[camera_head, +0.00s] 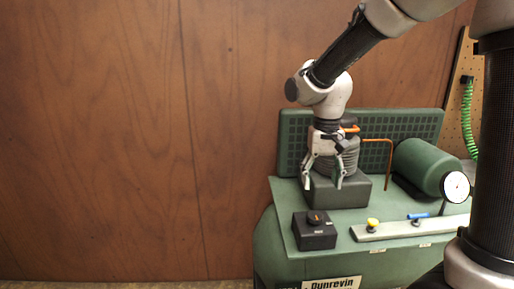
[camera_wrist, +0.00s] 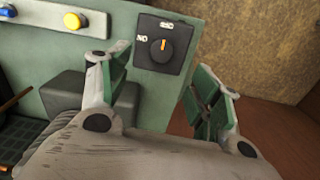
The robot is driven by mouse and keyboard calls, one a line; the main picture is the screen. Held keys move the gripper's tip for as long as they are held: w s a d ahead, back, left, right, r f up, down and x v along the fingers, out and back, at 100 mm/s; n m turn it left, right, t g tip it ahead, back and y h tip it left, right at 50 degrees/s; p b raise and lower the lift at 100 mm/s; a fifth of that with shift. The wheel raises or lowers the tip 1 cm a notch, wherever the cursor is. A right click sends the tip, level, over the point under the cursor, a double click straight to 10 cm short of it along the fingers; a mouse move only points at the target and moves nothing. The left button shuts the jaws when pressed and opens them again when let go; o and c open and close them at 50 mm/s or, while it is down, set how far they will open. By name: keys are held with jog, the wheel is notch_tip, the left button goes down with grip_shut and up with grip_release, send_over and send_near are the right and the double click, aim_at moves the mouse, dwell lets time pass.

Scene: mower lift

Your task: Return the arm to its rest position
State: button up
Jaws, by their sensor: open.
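My gripper (camera_head: 322,184) points down over the green machine, its two fingers apart with nothing between them. In the head view it hangs in front of the dark grey block with a ribbed cylinder, behind the black switch box (camera_head: 314,230). In the wrist view the green-padded fingers (camera_wrist: 163,80) spread to either side, and the switch box (camera_wrist: 164,43) with its orange-marked knob lies beyond them, apart from them. My arm reaches in from the upper right and bends down at the wrist. The lower part of the dark block is partly hidden by the fingers.
The green machine (camera_head: 285,262) carries a motor (camera_head: 425,166), a round white gauge (camera_head: 456,187), a thin orange pipe (camera_head: 388,165) and a bar with a yellow knob (camera_head: 373,224) and blue lever (camera_head: 419,215). A pegboard with a green coiled hose (camera_head: 467,115) stands right. Left is open before the wooden wall.

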jog(key=s+d+r+t, duration=0.2)
jog(key=s+d+r, duration=0.2)
jog(key=s+d, duration=0.3)
jog(key=s+d+r+t, duration=0.2)
jog(key=s+d+r, duration=0.2)
jog(key=s+d, duration=0.3)
jog(key=s, duration=0.4)
jog(key=shift+s+d+r+n+t, duration=0.15)
jog(key=shift+s+n+t, duration=0.15)
jog(key=shift+n, duration=0.1)
